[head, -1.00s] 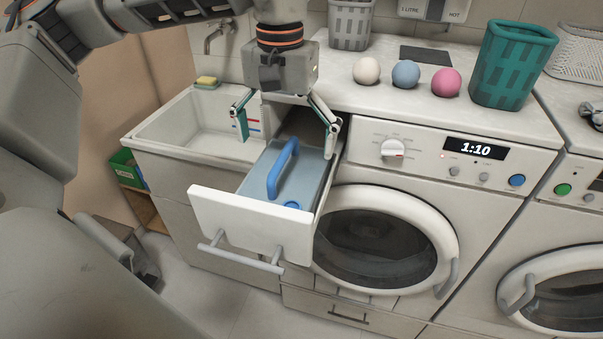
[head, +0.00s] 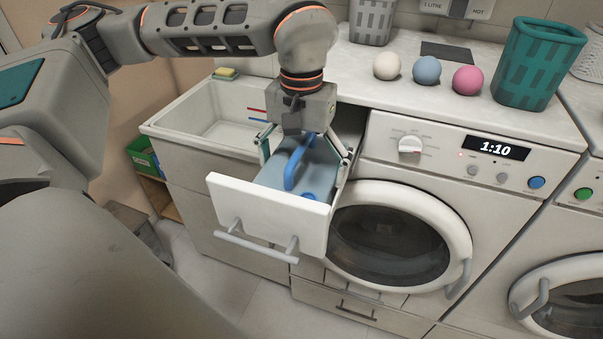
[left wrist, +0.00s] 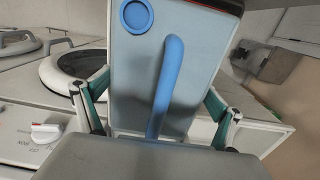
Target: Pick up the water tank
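The water tank (head: 318,178) is a grey-blue box with a blue arched handle (head: 291,168) and a round blue cap (head: 309,196). It sits in the pulled-out white drawer (head: 268,214). My left gripper (head: 305,158) points down over the tank's rear part, its fingers spread wide on either side of the handle. In the left wrist view, the tank (left wrist: 150,60) and its handle (left wrist: 166,85) lie between the open fingers (left wrist: 158,112); neither finger touches the handle. The palm hides the handle's near end. My right gripper is not in view.
The sink (head: 215,118) stands left of the drawer. The washing machine (head: 410,190) is to the right. Three balls, the middle one blue (head: 427,70), and a teal basket (head: 540,65) stand on its top. The drawer's walls closely surround the tank.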

